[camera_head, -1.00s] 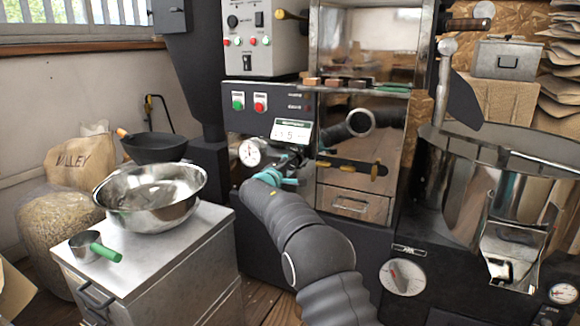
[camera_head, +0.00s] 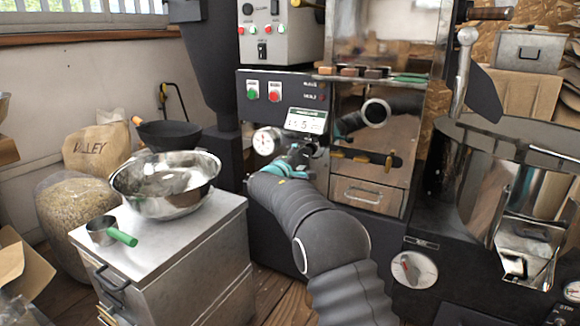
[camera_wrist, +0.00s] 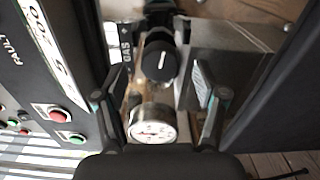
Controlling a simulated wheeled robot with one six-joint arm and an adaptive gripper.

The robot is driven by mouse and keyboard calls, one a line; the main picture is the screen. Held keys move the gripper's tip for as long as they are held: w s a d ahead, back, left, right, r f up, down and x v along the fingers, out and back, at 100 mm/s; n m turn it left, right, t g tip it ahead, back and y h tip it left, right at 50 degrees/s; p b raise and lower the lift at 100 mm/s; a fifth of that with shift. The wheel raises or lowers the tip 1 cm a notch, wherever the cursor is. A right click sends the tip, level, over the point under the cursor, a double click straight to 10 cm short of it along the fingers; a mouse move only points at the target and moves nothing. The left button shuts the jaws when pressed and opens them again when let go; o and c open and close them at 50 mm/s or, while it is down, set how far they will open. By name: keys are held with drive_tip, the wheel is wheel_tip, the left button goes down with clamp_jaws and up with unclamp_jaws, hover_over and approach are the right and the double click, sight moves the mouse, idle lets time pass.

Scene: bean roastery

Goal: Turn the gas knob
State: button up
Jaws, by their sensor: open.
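The gas knob (camera_wrist: 160,62) is round and black with a white pointer line. In the wrist view it sits beside the word GAS, beyond my fingertips. My gripper (camera_wrist: 160,97) is open, one finger on each side of the picture, with nothing held between them. In the head view my gripper (camera_head: 297,160) is close to the roaster's front panel, right of the white pressure gauge (camera_head: 266,141). The gauge also shows in the wrist view (camera_wrist: 153,123), below the knob. I cannot make out the knob in the head view, where my gripper and arm cover that area.
The roaster panel carries a green button (camera_head: 252,92), a red button (camera_head: 274,93) and a display (camera_head: 305,121). A wooden-fronted drawer (camera_head: 369,192) is right of my gripper. A steel bowl (camera_head: 166,184) and a green-handled scoop (camera_head: 108,232) stand on the metal cabinet (camera_head: 200,240).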

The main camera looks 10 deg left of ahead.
drive_tip(key=v, duration=0.9)
drive_tip(key=shift+s, duration=0.15)
